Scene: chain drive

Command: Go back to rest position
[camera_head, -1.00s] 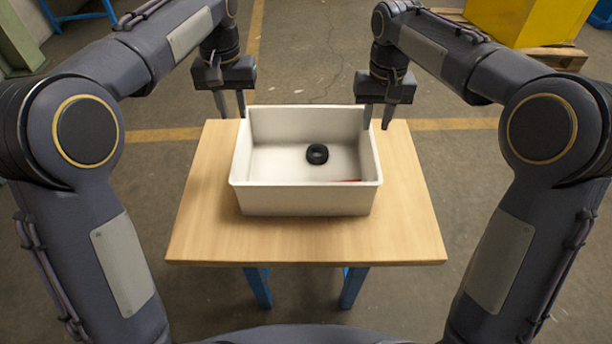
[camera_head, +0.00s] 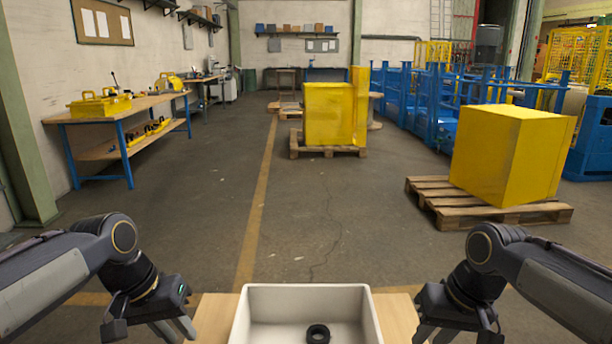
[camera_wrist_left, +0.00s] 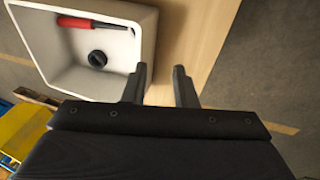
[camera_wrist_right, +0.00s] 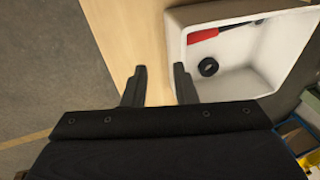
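My left gripper (camera_head: 154,328) is at the left of the white bin in the head view. Its two fingers stand apart with nothing between them in the left wrist view (camera_wrist_left: 160,85). My right gripper (camera_head: 455,338) is at the right of the bin. Its fingers are also apart and empty in the right wrist view (camera_wrist_right: 160,85). The white bin (camera_head: 305,292) stands on the wooden table (camera_head: 212,318). A black ring (camera_head: 318,333) lies in the bin. A red-handled tool (camera_wrist_left: 78,22) also lies in it, seen in both wrist views.
Yellow crates stand on pallets ahead (camera_head: 335,115) and at the right (camera_head: 510,155). A workbench (camera_head: 120,115) with yellow toolboxes is along the left wall. Blue frames (camera_head: 430,110) stand at the back right. The floor beyond the table is open.

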